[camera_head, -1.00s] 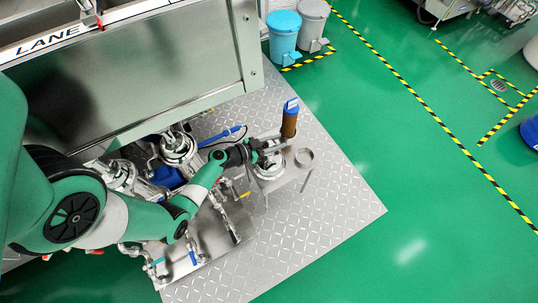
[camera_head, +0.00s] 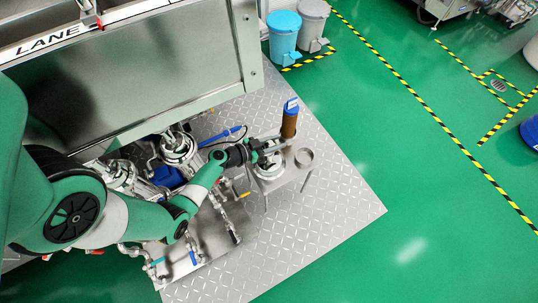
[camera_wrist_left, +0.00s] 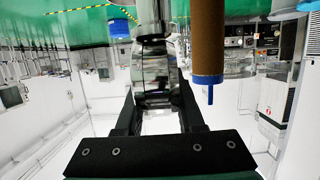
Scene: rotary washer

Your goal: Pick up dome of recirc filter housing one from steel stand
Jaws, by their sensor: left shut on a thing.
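The shiny steel dome (camera_head: 269,169) is on the small steel stand (camera_head: 292,178) in the head view, partly hidden under my gripper. My left gripper (camera_head: 272,150) reaches in from the left at the dome's top. In the left wrist view, my left gripper's dark fingers (camera_wrist_left: 158,100) are shut on the shiny steel dome (camera_wrist_left: 154,72), which lies between them. I cannot tell whether the dome is clear of the stand. My right gripper is not in view.
A brown filter cartridge (camera_head: 289,124) with a blue cap stands upright close beside the gripper; the cartridge (camera_wrist_left: 208,42) also shows in the left wrist view. A small steel ring (camera_head: 304,157) is at the stand's right. Pipes and housings (camera_head: 178,148) crowd the left. Plate floor (camera_head: 340,205) is clear at right.

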